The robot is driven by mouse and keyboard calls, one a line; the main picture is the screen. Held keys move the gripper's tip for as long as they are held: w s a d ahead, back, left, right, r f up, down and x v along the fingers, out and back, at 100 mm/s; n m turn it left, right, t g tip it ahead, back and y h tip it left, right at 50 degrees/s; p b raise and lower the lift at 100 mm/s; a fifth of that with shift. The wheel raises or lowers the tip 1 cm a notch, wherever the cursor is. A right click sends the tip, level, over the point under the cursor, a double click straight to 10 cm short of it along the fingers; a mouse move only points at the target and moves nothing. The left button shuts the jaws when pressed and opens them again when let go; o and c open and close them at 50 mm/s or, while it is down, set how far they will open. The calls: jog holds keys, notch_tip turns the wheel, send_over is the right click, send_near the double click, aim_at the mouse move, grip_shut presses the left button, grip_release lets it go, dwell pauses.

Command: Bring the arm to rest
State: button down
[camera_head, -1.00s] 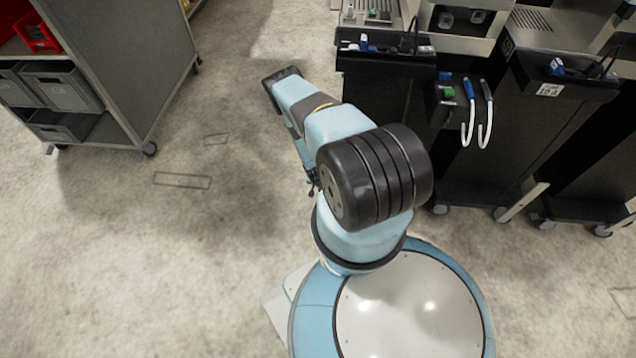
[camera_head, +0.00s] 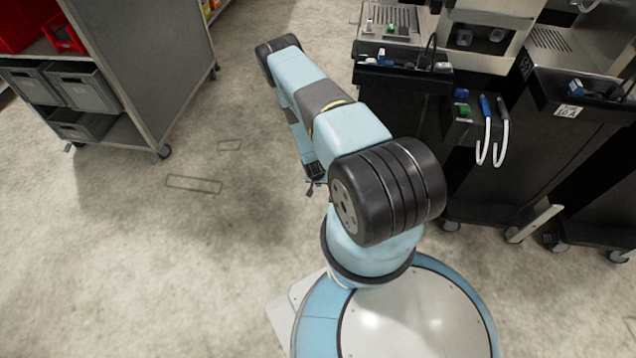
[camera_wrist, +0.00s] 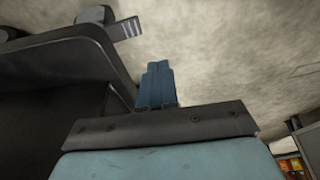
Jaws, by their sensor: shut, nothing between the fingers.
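My arm is folded above my round base. Its blue and dark links reach up and left over the floor in the head view. The small dark end at my gripper (camera_head: 314,186) hangs beside the lower arm, mostly hidden by it. In the wrist view my gripper (camera_wrist: 155,72) shows as blue fingers pressed together, with nothing between them. Concrete floor lies beyond the fingertips.
A grey shelf cart (camera_head: 150,60) with grey bins (camera_head: 82,88) stands at left. Dark dispenser stations (camera_head: 400,112) stand close on the right, with white-tubed handles (camera_head: 484,140). Floor (camera_head: 130,250) between and in front is clear.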

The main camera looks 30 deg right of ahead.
jog(key=shift+a+r, duration=0.2)
jog(key=shift+r, duration=0.15)
dwell(0.3)
